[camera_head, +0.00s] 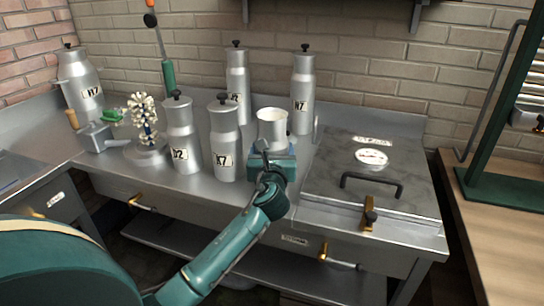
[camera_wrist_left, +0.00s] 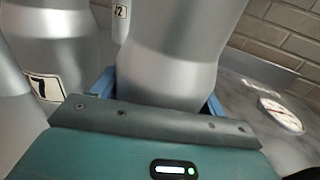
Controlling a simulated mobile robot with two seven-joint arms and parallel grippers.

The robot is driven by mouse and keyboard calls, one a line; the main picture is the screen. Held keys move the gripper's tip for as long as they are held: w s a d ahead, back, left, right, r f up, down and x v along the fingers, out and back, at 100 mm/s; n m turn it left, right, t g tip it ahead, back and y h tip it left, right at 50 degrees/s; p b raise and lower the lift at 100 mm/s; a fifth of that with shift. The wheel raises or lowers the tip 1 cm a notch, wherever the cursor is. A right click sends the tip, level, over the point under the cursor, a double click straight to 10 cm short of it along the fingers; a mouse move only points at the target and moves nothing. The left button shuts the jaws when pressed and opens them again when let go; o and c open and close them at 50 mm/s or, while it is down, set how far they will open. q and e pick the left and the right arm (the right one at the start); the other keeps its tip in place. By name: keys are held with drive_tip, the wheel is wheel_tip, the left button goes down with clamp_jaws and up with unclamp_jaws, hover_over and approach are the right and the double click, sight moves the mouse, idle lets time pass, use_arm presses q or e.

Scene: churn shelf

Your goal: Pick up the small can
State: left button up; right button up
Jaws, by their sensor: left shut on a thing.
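The small can (camera_head: 272,126) is a short silver metal vessel with a pale, open-looking top. The can's lower front is hidden by the gripper. My right gripper is not in view.
Tall lidded cans stand close by: X7 (camera_head: 224,140), another left of it (camera_head: 183,135), and two behind (camera_head: 237,85), (camera_head: 302,92). A steel lid with a black handle (camera_head: 372,184) lies to the right. A wooden table (camera_head: 510,235) is at far right.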

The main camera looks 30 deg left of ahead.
sight(272, 110)
use_arm(q)
drive_tip(key=shift+c, duration=0.7)
drive_tip(key=shift+r, duration=0.2)
wheel_tip(272, 110, up, 10)
drive_tip(key=p, duration=0.2)
drive_tip(key=shift+f+p, duration=0.15)
drive_tip(key=shift+p, duration=0.15)
